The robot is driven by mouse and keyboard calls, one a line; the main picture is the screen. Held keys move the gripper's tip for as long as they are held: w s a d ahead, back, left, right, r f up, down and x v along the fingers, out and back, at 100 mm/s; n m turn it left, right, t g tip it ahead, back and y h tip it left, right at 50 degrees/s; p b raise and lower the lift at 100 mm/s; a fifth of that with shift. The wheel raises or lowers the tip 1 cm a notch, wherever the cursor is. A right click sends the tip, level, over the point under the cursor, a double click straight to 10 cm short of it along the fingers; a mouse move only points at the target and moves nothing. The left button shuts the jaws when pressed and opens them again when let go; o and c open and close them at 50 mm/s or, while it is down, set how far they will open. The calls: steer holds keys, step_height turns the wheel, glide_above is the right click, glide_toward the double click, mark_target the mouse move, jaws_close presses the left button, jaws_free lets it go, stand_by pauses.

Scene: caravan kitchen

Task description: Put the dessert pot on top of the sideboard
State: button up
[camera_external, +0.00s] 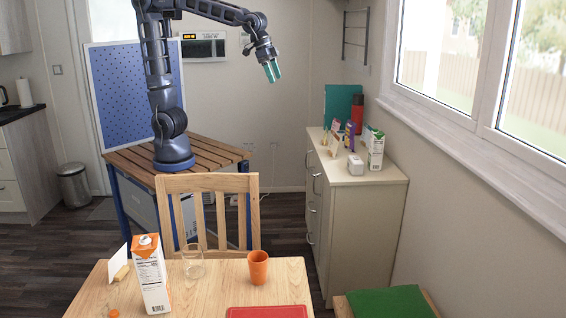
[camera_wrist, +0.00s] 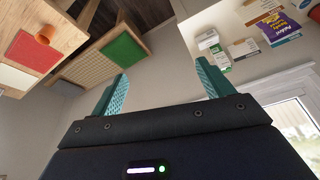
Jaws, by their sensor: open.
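The cream sideboard (camera_external: 385,182) stands against the wall below the window; its top also shows in the wrist view (camera_wrist: 205,20). No item is clearly identifiable as the dessert pot. An orange cup (camera_external: 258,267) stands upright on the wooden table (camera_external: 215,290); the cup also shows in the wrist view (camera_wrist: 43,37). A small white item (camera_external: 355,165) sits on the sideboard's front part. My gripper (camera_external: 272,71) is open and empty, high in the air left of the sideboard. In the wrist view its teal fingers (camera_wrist: 162,78) are apart with nothing between them.
The sideboard top holds a carton (camera_external: 376,152), a red-and-black bottle (camera_external: 357,113) and several small packages towards the back. Its front end has free room. The table also holds a juice carton (camera_external: 151,275) and a clear glass (camera_external: 193,261). A chair (camera_external: 208,185) stands behind it.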

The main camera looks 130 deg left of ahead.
steer(key=s+d+f+m+h, duration=0.1)
steer(key=s+d+f+m, duration=0.1)
steer(key=s+d, duration=0.8)
steer(key=s+d+f+m+t+h, duration=0.1)
steer(key=s+d+f+m, duration=0.2)
steer(key=s+d, duration=0.8)
steer(key=shift+s+f+m, duration=0.3)
steer(key=shift+s+f, duration=0.25)
steer(key=shift+s, duration=0.05)
